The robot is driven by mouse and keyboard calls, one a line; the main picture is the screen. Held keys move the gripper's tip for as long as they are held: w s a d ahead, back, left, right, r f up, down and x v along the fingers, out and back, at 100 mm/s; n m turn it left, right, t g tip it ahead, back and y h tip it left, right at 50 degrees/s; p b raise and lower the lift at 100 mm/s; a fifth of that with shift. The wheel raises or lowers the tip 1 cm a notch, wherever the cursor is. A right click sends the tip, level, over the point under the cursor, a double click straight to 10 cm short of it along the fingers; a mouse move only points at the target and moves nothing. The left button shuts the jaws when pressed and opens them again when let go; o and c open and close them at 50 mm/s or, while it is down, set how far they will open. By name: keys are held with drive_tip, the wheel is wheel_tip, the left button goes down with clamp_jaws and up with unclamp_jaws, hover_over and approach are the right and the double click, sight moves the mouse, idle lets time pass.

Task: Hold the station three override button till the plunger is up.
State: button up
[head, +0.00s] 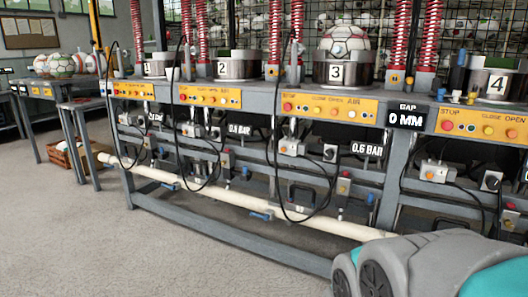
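I cannot tell which button is the override. The plunger is not clearly visible, so its height cannot be told. A sign beside the panel reads gap 0 MM (407,117); another below reads 0.6 BAR (367,149). My gripper is not in view.
Cups two (229,67) and four (498,80) stand to either side. A pale pipe (230,200) and a grey lower rail (230,240) run along the bench front. Cables hang before it. The floor (120,245) at left front is clear. Part of my body shows at bottom right.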

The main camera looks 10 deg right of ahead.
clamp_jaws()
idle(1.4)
